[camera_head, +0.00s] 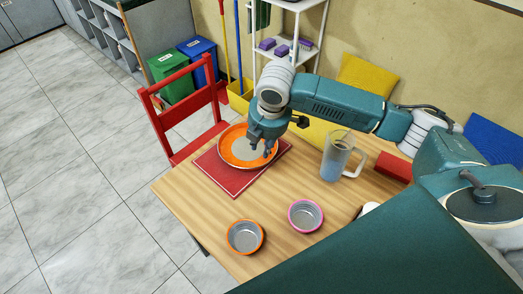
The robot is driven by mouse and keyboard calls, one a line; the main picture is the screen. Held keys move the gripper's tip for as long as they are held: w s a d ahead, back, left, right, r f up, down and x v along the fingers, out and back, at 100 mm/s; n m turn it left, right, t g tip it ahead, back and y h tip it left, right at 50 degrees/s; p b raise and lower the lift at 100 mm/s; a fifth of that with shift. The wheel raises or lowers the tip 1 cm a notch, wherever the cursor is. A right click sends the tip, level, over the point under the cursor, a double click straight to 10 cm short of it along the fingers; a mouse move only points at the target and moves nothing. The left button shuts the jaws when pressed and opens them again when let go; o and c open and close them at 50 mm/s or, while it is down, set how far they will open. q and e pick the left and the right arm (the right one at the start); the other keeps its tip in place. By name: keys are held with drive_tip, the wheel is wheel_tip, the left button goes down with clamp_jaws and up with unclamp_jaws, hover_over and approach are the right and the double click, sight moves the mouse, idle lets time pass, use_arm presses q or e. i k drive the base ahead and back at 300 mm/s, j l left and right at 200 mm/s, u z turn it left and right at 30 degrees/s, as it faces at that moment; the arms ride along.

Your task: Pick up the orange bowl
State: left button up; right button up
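The orange bowl (245,237), small with an orange rim and a grey inside, stands upright near the front edge of the wooden table. It looks empty. My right gripper (261,150) points down over an orange-rimmed plate (228,154), behind the orange bowl and well apart from it. Its fingers appear apart with nothing between them. I cannot tell whether the fingertips touch the plate. My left gripper is not in view.
A pink-rimmed bowl (306,216) stands right of the orange bowl. The plate lies on a red mat (231,184). A clear jug (337,157) stands farther right. A red chair (187,123) is at the table's far left. Wood around the orange bowl is clear.

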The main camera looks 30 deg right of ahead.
sight(244, 236)
drive_tip(key=k+j, duration=0.65)
drive_tip(key=k, duration=0.25)
drive_tip(key=i+j, duration=0.1)
drive_tip(key=j, duration=0.15)
drive_tip(key=i+j+u, duration=0.1)
drive_tip(key=j, duration=0.15)
drive_tip(key=k+l, duration=0.1)
drive_tip(key=l, duration=0.15)
drive_tip(key=k+l+z, duration=0.1)
drive_tip(key=l, duration=0.1)
